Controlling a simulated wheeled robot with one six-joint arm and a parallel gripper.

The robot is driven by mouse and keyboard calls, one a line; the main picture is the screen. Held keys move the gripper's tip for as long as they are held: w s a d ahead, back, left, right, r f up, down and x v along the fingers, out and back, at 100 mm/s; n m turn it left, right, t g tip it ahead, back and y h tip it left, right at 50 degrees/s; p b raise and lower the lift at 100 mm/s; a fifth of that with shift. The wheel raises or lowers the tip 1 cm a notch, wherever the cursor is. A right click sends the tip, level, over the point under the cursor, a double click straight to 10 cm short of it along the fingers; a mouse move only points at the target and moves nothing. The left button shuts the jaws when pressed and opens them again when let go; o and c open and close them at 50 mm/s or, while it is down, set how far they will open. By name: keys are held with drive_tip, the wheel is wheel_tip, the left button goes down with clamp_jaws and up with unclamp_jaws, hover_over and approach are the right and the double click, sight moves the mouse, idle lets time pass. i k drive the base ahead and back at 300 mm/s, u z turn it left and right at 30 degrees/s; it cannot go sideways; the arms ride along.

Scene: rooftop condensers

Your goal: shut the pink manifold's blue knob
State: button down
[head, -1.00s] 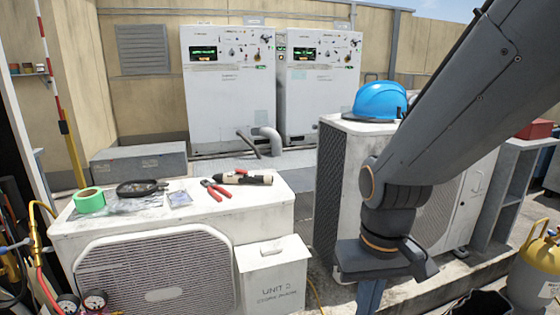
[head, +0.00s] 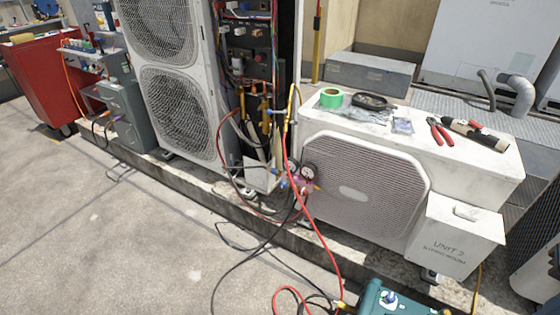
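The pink manifold (head: 301,184) hangs low at the left front corner of the white condenser, with dark round gauges (head: 308,172) on its top. A small blue knob (head: 284,183) shows at its left side; whether it is open or shut is too small to tell. Red, yellow and black hoses run up and down around the manifold and partly cover it. My gripper and arm are not in the head view now.
The low white condenser (head: 480,163) carries green tape, a black tray, red pliers and a torch-like tool. A teal machine (head: 385,298) stands at the bottom. Hoses loop over the floor. The concrete floor (head: 120,230) at left is mostly clear.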

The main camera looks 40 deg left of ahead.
sight(282, 184)
drive_tip(key=u, duration=1.1)
